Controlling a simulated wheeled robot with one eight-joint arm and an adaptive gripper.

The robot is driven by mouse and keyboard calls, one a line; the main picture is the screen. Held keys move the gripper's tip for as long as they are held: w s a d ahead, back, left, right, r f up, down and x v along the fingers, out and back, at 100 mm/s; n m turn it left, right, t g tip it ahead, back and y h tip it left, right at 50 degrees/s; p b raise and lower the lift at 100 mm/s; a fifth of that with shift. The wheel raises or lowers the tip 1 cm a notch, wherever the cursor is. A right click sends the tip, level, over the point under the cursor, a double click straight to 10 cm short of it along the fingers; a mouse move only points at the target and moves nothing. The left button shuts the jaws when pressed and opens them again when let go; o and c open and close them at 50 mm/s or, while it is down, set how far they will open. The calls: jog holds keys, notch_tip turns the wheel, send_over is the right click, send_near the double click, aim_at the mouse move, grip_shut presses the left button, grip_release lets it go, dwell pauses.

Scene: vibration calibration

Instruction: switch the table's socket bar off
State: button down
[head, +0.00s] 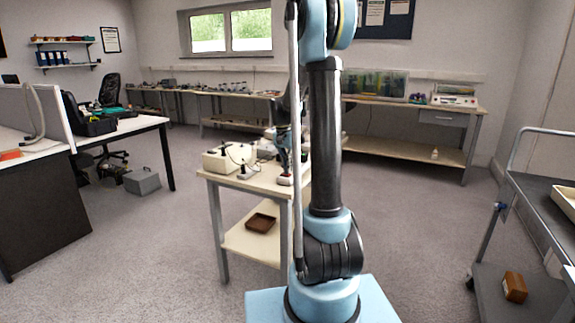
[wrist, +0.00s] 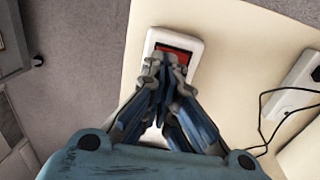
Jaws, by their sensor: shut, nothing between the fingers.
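The socket bar (wrist: 190,45) is white and lies along the edge of the cream table (wrist: 235,30) in the wrist view. A red rocker switch (wrist: 178,55) shows at its upper end. My gripper (wrist: 165,62) is shut and empty, with its fingertips over the lower part of the red switch. The fingers hide most of the bar. I cannot tell whether they touch the switch, or which way it is set. In the head view my gripper (head: 285,172) is small and partly behind my arm, low over the front right of the table (head: 262,190).
A cream box (head: 220,161) with cables stands on the table in the head view. A white plug-like block (wrist: 297,90) with a black cable lies right of the bar. A brown tray (head: 260,222) sits on the lower shelf. A grey cart (head: 540,205) stands at the right.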

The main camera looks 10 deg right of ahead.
dwell(0.3)
jog(key=shift+s+f+y, duration=0.1)
jog(key=shift+f+y, duration=0.15)
jog(key=shift+y, duration=0.05)
jog(key=shift+w+a+r, duration=0.15)
jog(key=shift+w+a, duration=0.35)
jog(key=shift+a, duration=0.1)
dwell(0.4)
notch_tip(320, 180, up, 14)
jog(key=w+a, duration=0.1)
jog(key=shift+a, duration=0.2)
dwell(0.5)
